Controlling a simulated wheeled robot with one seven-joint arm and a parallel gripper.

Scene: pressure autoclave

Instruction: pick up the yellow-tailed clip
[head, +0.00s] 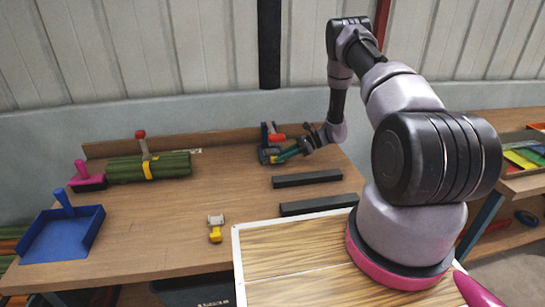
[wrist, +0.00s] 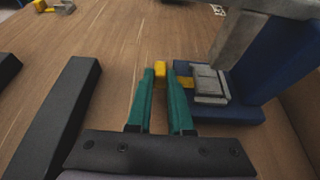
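The yellow-tailed clip (wrist: 209,86) has a grey body lying against a blue stand (wrist: 240,116) in the wrist view. Its yellow tail reaches left, passes partly hidden behind my right finger and shows between the fingertips. My gripper (wrist: 160,72) has teal fingers close together, and the yellow part fills the gap at their tips, so it looks shut on the tail. The head view shows my gripper (head: 288,155) beside the blue stand (head: 265,153) at the back of the table; the clip is too small to make out there.
Another grey and yellow clip (head: 215,229) lies near the table's front. Two black bars (head: 307,179) (head: 318,204) lie just in front of my gripper. A green bundle (head: 125,168), a pink-handled tool (head: 86,180) and a blue dustpan (head: 63,235) are at left. The table's middle is clear.

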